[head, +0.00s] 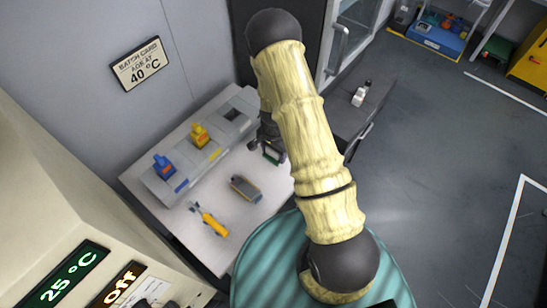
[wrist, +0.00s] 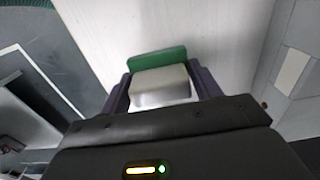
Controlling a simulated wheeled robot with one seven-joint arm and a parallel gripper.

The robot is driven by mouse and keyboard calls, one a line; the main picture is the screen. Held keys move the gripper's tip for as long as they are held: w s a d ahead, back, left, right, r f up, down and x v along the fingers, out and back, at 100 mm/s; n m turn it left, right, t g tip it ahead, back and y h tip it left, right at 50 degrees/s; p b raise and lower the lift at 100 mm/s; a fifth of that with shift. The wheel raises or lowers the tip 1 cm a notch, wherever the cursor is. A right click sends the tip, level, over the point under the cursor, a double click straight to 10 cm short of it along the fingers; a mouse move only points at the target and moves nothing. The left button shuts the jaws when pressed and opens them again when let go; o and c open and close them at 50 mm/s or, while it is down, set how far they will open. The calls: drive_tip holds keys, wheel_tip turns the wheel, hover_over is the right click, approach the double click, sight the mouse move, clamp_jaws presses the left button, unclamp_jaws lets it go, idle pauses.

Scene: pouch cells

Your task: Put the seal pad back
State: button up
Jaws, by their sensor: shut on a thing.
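My gripper (wrist: 162,92) is shut on a block with a pale grey-beige body (wrist: 160,84) and a green plate at its far end, which I take to be the seal pad. Its dark fingers sit at both sides of the pale body. In the head view, the green part of the seal pad (head: 272,154) shows below my wrist, over the right part of the white table. My arm hides part of the gripper there. I cannot tell whether the pad touches the table. A grey rack (head: 215,148) to the left has a dark square recess (head: 231,113) at its far end.
The rack carries a blue piece (head: 164,167) and a yellow piece (head: 199,136). On the white table (head: 270,190) lie a brown-grey block (head: 245,188) and a yellow-handled tool (head: 210,220). A dark side surface (head: 365,105) with a small white item (head: 359,97) stands right of my arm.

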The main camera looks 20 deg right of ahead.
sight(274, 157)
drive_tip(key=shift+d+f, duration=0.1)
drive_tip(key=shift+d, duration=0.05)
drive_tip(key=shift+f, duration=0.3)
drive_tip(key=shift+f+p, duration=0.55)
drive_tip(key=shift+f, duration=1.2)
drive_tip(key=o, duration=0.9)
drive_tip(key=shift+r, duration=0.2)
wheel_tip(274, 157, up, 12)
drive_tip(key=b, duration=0.2)
drive_tip(key=shift+w+f+b, duration=0.1)
drive_tip(key=shift+f+b, duration=0.05)
drive_tip(key=shift+b, duration=0.25)
